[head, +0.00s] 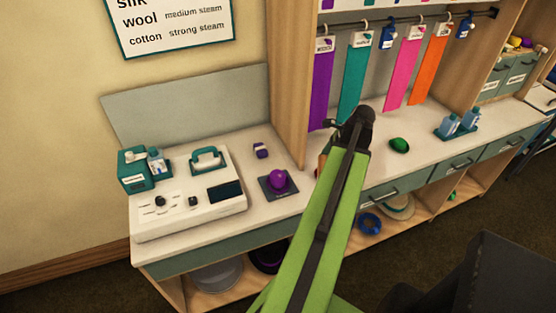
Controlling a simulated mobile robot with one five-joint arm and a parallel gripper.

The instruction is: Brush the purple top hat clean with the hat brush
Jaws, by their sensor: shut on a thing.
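A small round purple thing (278,178) sits on a dark square pad on the counter; I cannot tell whether it is the top hat. A dark hat with purple on it (268,258) lies on the open shelf below, partly hidden by the counter and my arm. My green arm reaches up across the middle, and its far part is hidden behind the near link, so my gripper does not show. A small orange-brown piece shows at the arm's left edge; I cannot tell if it is the hat brush.
A white machine (190,193) and a teal box (133,170) stand on the left counter. A green lump (399,145) and a bottle tray (458,128) are on the right counter. Colored strips hang from a rail (400,24). A straw hat (398,206) lies below. A wooden post divides the counters.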

